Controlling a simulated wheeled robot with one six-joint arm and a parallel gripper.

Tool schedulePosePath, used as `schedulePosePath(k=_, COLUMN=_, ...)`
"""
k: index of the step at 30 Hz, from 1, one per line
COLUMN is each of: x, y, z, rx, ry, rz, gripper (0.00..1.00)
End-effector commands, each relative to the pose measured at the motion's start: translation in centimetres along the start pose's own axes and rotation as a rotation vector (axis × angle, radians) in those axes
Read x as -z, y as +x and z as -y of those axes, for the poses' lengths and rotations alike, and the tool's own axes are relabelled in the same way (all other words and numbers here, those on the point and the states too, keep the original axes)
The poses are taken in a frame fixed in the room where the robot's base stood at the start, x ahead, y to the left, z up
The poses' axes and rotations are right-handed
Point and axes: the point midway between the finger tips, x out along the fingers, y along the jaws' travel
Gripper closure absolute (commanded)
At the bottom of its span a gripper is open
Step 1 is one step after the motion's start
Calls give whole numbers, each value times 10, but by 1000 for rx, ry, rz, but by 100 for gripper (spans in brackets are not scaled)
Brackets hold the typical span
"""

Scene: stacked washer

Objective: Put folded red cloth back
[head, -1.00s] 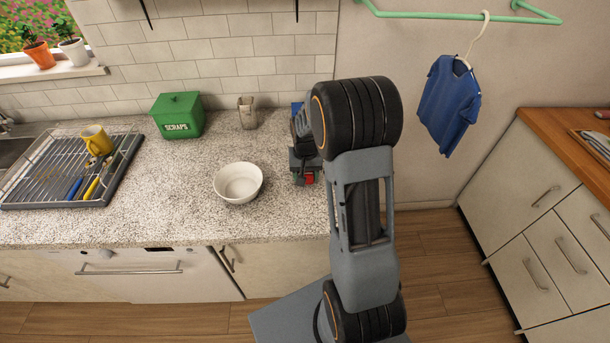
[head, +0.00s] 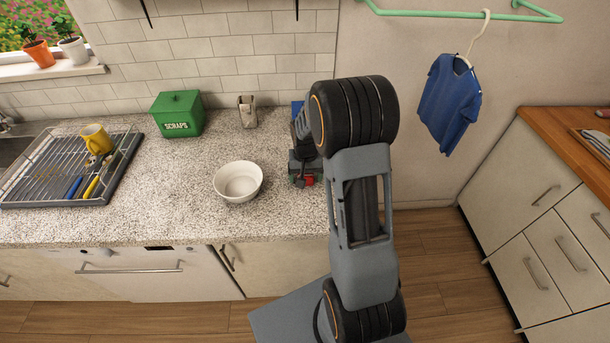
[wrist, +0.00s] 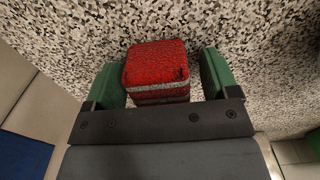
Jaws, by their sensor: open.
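The folded red cloth (wrist: 155,65) lies on the speckled countertop in the wrist view, with a pale band along its near edge. A small red part of it (head: 308,181) shows below my gripper in the head view. My gripper (wrist: 160,82) is open, with one green finger on each side of the cloth. A narrow gap shows between the cloth and each finger, wider on the right. In the head view my gripper (head: 303,172) is over the right end of the counter, and my arm hides much of that area.
A white bowl (head: 238,181) stands just left of my gripper. A green scraps bin (head: 178,114), a small beige holder (head: 247,112) and a dish rack (head: 70,172) are further left. A blue shirt (head: 449,103) hangs at the right.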

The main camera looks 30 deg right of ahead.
Motion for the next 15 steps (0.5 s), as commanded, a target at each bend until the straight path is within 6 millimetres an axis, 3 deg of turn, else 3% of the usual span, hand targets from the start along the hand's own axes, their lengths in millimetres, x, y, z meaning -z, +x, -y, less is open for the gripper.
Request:
schedulePosePath(k=5, x=1, y=-13, z=0, rx=1, ry=0, rz=-5, gripper=20)
schedulePosePath(k=15, x=1, y=-77, z=0, rx=1, ry=0, rz=-6, gripper=20)
